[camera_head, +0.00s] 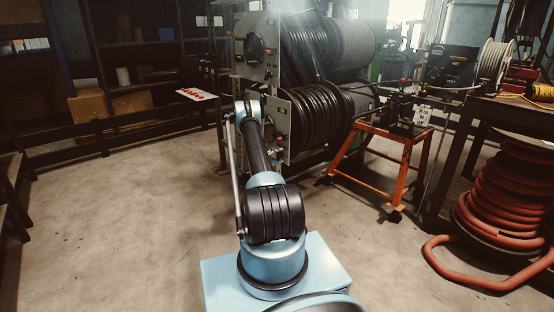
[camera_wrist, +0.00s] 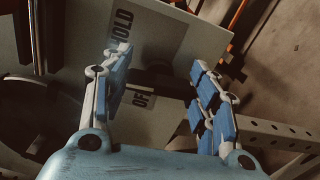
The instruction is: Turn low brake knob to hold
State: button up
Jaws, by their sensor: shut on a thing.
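The low brake knob (camera_wrist: 158,78) is a dark shape between my fingers in the wrist view, largely in shadow. It sits on a pale panel (camera_wrist: 205,38) with a "HOLD" label (camera_wrist: 122,24) above left and a partly covered "OF…" label (camera_wrist: 141,98) below. My gripper (camera_wrist: 160,64) has its blue-padded fingers on either side of the knob and is shut on it. Which label the knob points to cannot be told. In the head view, the lower panel (camera_head: 283,104) stands at the front of the lower hose reel; my arm hides the knob and my gripper there.
An upper panel (camera_head: 243,66) with a black knob stands above. Black hose reels (camera_head: 318,115) lie behind the panels. An orange stand (camera_head: 377,130) and a red hose coil (camera_head: 500,200) are to the right. The floor at left is clear.

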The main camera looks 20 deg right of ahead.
jog(key=m, duration=0.3)
jog(key=shift+s+d+f+m, duration=0.1)
jog(key=shift+d+f+m, duration=0.05)
jog(key=shift+m, duration=2.05)
jog(key=shift+f, duration=0.1)
jog(key=o, duration=1.1)
jog(key=shift+c, duration=0.2)
jog(key=shift+a, duration=0.3)
jog(key=v, duration=1.1)
jog(key=shift+a, duration=0.25)
